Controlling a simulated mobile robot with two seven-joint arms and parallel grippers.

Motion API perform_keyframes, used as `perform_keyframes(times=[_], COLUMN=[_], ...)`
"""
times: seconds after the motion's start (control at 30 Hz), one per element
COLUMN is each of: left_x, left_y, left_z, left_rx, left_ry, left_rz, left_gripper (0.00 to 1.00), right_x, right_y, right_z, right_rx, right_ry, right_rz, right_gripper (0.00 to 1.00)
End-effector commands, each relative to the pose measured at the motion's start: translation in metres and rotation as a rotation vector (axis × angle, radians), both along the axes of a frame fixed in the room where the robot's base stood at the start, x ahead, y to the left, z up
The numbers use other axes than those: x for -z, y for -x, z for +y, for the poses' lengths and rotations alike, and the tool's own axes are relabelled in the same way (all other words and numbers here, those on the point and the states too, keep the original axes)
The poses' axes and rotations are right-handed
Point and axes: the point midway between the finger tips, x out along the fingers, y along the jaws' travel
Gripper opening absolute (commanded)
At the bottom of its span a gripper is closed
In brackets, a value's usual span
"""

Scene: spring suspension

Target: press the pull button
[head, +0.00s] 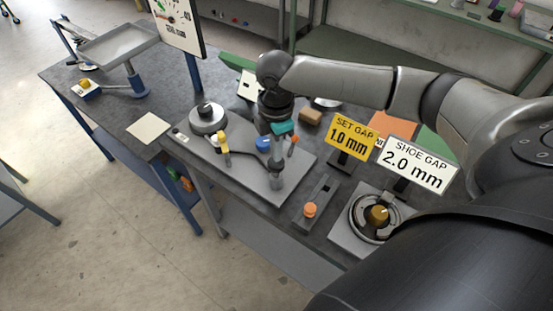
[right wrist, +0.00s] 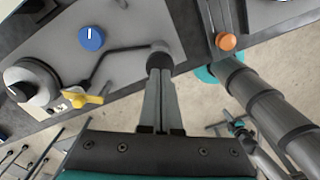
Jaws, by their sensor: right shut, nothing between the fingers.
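My right gripper (head: 277,163) is low over the grey plate (head: 235,176) on the bench. A dark curved rod runs from the post. A blue knob (head: 263,143) and a yellow lever (head: 223,140) are on the same plate. An orange button (head: 310,209) sits on a slotted bar to the right. I see no readable label on any button. My left gripper is out of view.
A yellow button (head: 86,83) is on a small box at the far left. Signs reading "SET GAP 1.0 mm" (head: 353,136) and "SHOE GAP 2.0 mm" (head: 416,163) stand right of the plate. A round brass-centred fixture (head: 377,216) is near the front edge.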

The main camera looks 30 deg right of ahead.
Motion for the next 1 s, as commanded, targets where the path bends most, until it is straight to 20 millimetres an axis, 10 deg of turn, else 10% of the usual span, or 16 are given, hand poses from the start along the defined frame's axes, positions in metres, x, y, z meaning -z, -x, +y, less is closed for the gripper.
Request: perform_keyframes(times=[1.0], left_x=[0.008], left_y=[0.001], left_z=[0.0], left_rx=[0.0], left_ry=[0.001], left_rz=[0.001], left_gripper=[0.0], right_x=[0.019], right_y=[0.0], right_z=[0.0], right_rx=[0.0], right_ry=[0.001], right_rz=[0.001], right_gripper=[0.0])
